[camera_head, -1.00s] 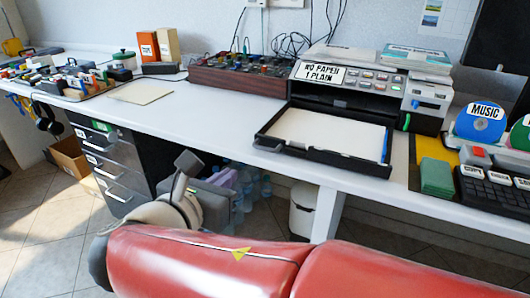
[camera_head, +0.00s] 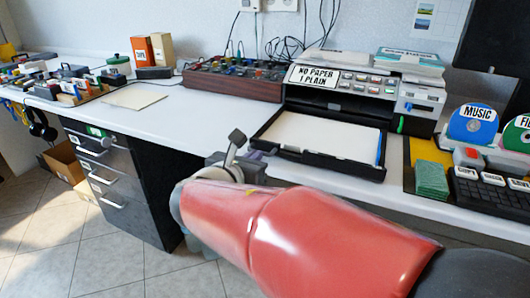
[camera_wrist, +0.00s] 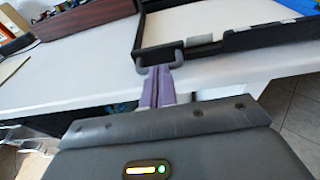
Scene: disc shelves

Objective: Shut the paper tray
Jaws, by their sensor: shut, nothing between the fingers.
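The paper tray (camera_head: 322,138) is a black, shallow drawer with white paper in it. It is pulled out from the front of the printer (camera_head: 345,88), which bears a "NO PAPER 1 PLAIN" sign. In the wrist view the near edge of the tray (camera_wrist: 228,42) and a small grey handle on it (camera_wrist: 158,52) show. My gripper (camera_wrist: 155,72) has two purple fingers, shut together and empty. The fingertips are at or very near the handle; I cannot tell whether they touch.
The white desk (camera_head: 190,115) is clear left of the tray. A wooden-cased unit with knobs (camera_head: 232,80) is behind. Drawers (camera_head: 110,180) stand below left.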

